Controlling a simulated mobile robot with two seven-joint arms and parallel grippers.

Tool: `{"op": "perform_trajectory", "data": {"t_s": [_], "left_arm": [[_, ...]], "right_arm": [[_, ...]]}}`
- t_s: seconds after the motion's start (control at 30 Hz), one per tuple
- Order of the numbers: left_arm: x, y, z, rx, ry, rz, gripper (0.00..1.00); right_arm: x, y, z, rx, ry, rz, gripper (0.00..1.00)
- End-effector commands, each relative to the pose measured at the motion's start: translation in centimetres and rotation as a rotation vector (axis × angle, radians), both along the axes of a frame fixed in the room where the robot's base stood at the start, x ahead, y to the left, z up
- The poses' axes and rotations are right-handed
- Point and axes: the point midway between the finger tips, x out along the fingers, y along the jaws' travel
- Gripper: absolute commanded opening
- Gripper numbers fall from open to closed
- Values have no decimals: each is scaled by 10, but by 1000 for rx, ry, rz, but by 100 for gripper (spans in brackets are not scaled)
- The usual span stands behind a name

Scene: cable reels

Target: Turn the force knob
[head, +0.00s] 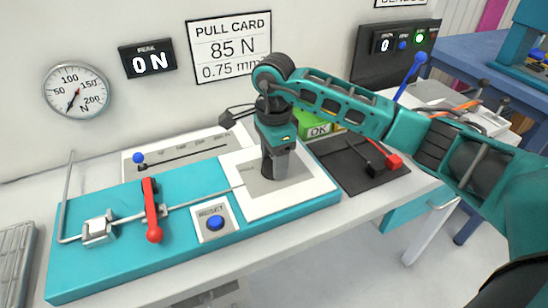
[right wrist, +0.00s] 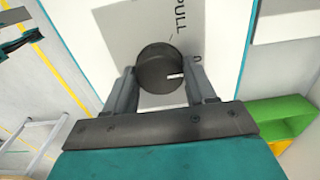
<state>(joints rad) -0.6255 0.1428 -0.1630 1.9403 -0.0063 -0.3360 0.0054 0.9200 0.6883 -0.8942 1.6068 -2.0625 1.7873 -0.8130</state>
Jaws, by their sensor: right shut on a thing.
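The force knob (right wrist: 160,68) is a dark round knob with a short white mark on its face. It stands on a pale plate with the printed word PULL beside it in the right wrist view. My right gripper (head: 267,177) points down onto the grey square of the white plate (head: 315,192). Its fingers (right wrist: 162,80) are shut on the knob from two sides. In the head view the gripper hides the knob. The teal tester base (head: 110,265) carries the plate. The round dial gauge (head: 76,90) has its needle near the low end.
The PEAK display (head: 149,60) reads 0 N. A pull card (head: 229,46) on the wall says 85 N, 0.75 mm. A red lever (head: 152,210), a blue RESET button (head: 215,223) and a green OK bin (head: 318,126) stand nearby. A black mat (head: 345,165) holds a red-handled tool.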

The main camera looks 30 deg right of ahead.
Motion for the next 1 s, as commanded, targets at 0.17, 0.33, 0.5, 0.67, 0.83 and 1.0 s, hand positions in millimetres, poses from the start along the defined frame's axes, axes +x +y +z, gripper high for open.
{"op": "perform_trajectory", "data": {"t_s": [0.17,0.33,0.5,0.67,0.83,1.0], "left_arm": [[-1,0,-1,0,2,-1,61],[-1,0,-2,0,2,-1,61],[-1,0,-3,0,2,-1,61],[-1,0,-4,0,2,-1,61],[-1,0,-4,0,2,0,61],[-1,0,-4,0,2,0,61]], "right_arm": [[0,0,0,0,1,-43,25],[0,0,0,0,1,-140,25],[0,0,0,0,1,-282,25],[0,0,0,0,0,-434,25],[0,0,1,1,0,-596,25],[0,0,1,0,1,-757,25]]}}
